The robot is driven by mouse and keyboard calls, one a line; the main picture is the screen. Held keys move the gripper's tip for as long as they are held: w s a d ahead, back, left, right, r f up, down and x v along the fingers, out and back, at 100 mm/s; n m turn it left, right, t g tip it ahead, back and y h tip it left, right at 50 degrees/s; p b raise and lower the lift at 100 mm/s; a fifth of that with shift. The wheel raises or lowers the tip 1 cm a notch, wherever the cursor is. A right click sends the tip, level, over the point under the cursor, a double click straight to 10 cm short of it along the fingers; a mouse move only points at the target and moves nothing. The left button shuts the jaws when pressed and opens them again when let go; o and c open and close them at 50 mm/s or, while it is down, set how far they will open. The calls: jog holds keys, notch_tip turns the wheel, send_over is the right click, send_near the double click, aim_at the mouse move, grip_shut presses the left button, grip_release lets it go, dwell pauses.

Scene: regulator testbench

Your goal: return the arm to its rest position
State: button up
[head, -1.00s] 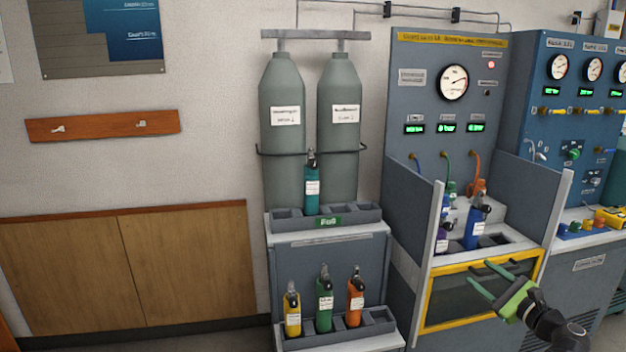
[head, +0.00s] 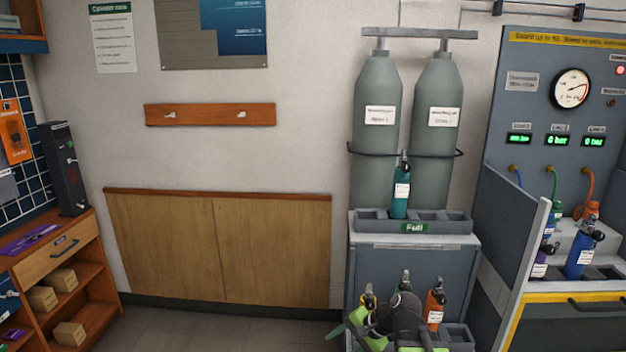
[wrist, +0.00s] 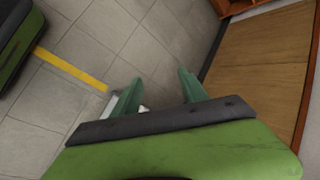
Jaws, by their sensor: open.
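My gripper (wrist: 157,90) is open in the wrist view, its two green fingers apart over grey floor tiles. I see nothing held between them; a small white shape shows behind the fingers. In the head view my gripper and dark arm show low in front of the lower cylinder rack (head: 457,335), partly cut off by the bottom edge. They hide parts of the yellow and green cylinders there. An orange cylinder (head: 435,306) stands upright in that rack. I cannot tell from the head view how close my gripper is to it.
A teal cylinder (head: 400,195) stands in the upper rack marked Full (head: 447,228). The test bench (head: 560,90) with a blue cylinder (head: 583,250) is at the right. A wooden shelf (head: 85,275) with boxes is at the left. Floor (head: 225,325) between shelf and rack is clear.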

jog(key=s+d+f+n+g+h, duration=0.3)
jog(key=s+d+f+n+h, duration=0.2)
jog(key=s+d+n+h, duration=0.3)
notch_tip(320, 180, up, 18)
jog(key=w+d+y+p, duration=0.1)
jog(key=p, duration=1.7)
jog(key=shift+w, duration=0.15)
jog(key=shift+f, duration=0.1)
